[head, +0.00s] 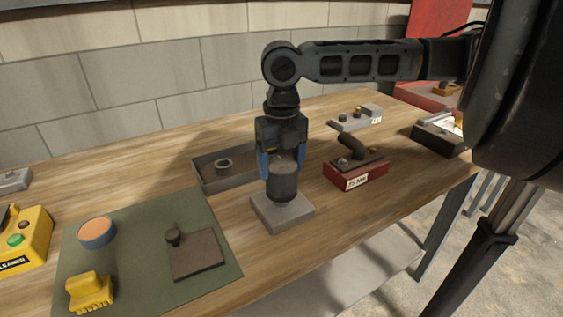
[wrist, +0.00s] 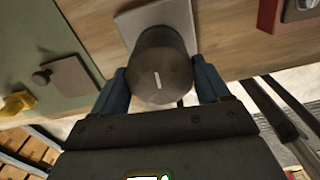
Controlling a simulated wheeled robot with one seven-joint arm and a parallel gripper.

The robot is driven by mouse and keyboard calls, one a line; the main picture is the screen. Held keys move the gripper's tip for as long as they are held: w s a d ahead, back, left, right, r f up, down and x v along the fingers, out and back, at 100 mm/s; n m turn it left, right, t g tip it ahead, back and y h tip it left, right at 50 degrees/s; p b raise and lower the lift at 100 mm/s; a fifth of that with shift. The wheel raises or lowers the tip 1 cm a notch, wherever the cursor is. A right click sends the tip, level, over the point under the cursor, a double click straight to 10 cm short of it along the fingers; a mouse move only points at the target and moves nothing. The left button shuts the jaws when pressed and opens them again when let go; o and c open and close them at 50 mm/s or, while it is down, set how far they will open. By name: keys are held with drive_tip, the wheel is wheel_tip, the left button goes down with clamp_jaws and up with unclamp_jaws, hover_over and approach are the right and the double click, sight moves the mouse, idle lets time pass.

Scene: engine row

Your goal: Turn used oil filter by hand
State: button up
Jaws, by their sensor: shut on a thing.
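The used oil filter (head: 283,184) is a dark grey-brown cylinder standing upright on a square grey block (head: 267,214) on the workbench. My gripper (head: 282,166) comes down on it from above, with a blue finger on either side. It is shut on the filter's upper part. In the wrist view the filter's round top (wrist: 160,78) shows a short pale line, and the blue fingers (wrist: 160,90) flank it. The filter's underside and its seat on the block are hidden.
A grey tray (head: 211,187) holding a small ring lies behind left. A red-based block (head: 341,177) stands to the right. A green mat (head: 138,279) at the left carries a brown plate (head: 196,256), a yellow brush (head: 90,291) and a round cup (head: 97,238). Bare wood lies front right.

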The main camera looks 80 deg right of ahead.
drive_tip(key=n, duration=0.3)
drive_tip(key=shift+n, duration=1.7)
drive_tip(key=shift+n, duration=1.7)
